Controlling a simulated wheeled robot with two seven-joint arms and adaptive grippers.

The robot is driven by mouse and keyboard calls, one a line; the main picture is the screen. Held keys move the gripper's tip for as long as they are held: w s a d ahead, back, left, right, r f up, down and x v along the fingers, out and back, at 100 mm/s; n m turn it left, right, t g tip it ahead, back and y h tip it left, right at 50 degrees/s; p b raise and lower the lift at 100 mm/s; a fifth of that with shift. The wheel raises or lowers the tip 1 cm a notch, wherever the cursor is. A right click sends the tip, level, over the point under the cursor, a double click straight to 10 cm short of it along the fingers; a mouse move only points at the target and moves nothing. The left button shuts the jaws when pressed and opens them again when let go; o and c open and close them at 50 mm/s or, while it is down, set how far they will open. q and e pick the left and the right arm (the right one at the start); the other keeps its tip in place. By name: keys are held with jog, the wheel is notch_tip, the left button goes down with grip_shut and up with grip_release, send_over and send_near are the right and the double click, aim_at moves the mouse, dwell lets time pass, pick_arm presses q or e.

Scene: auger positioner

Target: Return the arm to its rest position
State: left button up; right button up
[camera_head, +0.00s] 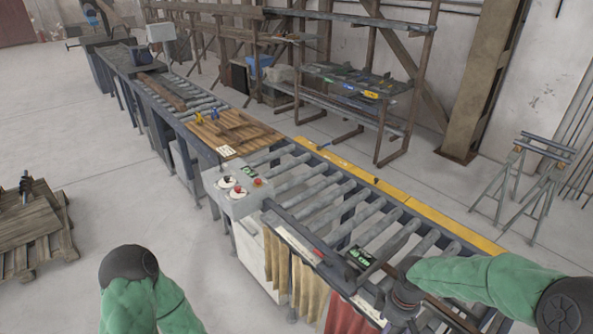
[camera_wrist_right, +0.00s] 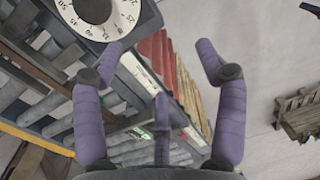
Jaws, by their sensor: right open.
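My right arm (camera_head: 470,278), in a green sleeve, comes in from the right in the head view and reaches over the near end of the roller conveyor (camera_head: 318,190). Its dark wrist is at the bottom edge, and the fingers are not clear there. In the right wrist view my right gripper (camera_wrist_right: 158,55) is open, its purple fingers spread with nothing between them. A round white dial (camera_wrist_right: 93,8) with black numbers shows beyond the fingers, apart from them. My left arm (camera_head: 135,295) shows at the bottom left as a green sleeve with a black joint; its gripper is out of view.
A control box (camera_head: 238,190) with knobs stands beside the conveyor. A green digital display (camera_head: 358,257) sits on the near rail. Yellow edging (camera_head: 350,172) runs along the far side. A metal rack (camera_head: 350,75), a trestle (camera_head: 525,180) and pallets (camera_head: 35,235) stand around.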

jog(key=s+a+f+m+y+b, duration=0.1)
jog(key=s+a+f+m+b, duration=0.2)
jog(key=f+b, duration=0.4)
jog(key=s+a+f+m+y+b, duration=0.1)
jog(key=s+a+f+m+b, duration=0.3)
jog(key=f, duration=1.7)
jog(key=s+a+f+m+t+y+b, duration=0.1)
jog(key=s+a+f+m+b, duration=0.3)
jog(key=a+f+b, duration=0.4)
notch_tip(320, 180, down, 7)
jog(key=s+b, duration=0.1)
jog(key=b, duration=0.2)
jog(key=shift+a+r, duration=0.1)
